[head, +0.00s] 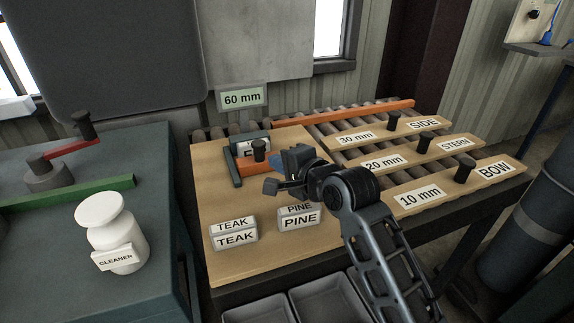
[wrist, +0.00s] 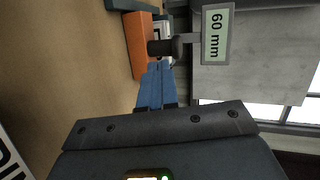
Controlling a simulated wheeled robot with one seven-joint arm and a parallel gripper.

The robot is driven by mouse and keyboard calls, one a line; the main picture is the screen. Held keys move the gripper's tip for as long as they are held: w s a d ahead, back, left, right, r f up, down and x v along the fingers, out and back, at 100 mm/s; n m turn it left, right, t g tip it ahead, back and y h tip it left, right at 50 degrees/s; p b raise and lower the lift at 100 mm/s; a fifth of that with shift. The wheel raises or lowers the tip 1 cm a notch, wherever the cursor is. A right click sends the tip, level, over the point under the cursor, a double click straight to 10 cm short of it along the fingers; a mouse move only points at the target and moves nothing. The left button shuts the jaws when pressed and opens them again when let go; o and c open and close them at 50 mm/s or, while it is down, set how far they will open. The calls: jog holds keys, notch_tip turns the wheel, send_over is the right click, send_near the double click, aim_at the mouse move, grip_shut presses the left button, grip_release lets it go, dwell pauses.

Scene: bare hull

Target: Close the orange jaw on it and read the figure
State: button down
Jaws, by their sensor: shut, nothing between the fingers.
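The orange jaw (head: 242,163) lies on the wooden bench top, with a black knob (head: 259,150) standing on it. Behind it a labelled block (head: 251,138) sits by a dark green jaw (head: 231,168); its lettering is mostly hidden. The display (head: 242,97) reads 60 mm. My gripper (head: 278,166) is shut and empty, just right of the knob. In the wrist view its blue fingers (wrist: 155,85) point at the orange jaw (wrist: 138,48) and knob (wrist: 160,47); I cannot tell whether they touch.
TEAK (head: 235,239) and PINE (head: 300,219) blocks stand at the bench front. Boards marked 30 mm SIDE (head: 378,139), 20 mm STERN (head: 405,161) and 10 mm BOW (head: 445,190) lie at right, each with a black knob. Grey bins (head: 335,300) sit below. A cleaner bottle (head: 112,230) stands left.

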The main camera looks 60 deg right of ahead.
aim_at(264, 150)
jog(key=shift+x, duration=2.15)
jog(key=shift+w+d+p, duration=0.2)
jog(key=shift+w+d, duration=0.25)
jog(key=shift+w, duration=0.25)
jog(key=shift+w+d+p, duration=0.15)
jog(key=shift+w+d, duration=0.3)
jog(key=shift+w, duration=0.25)
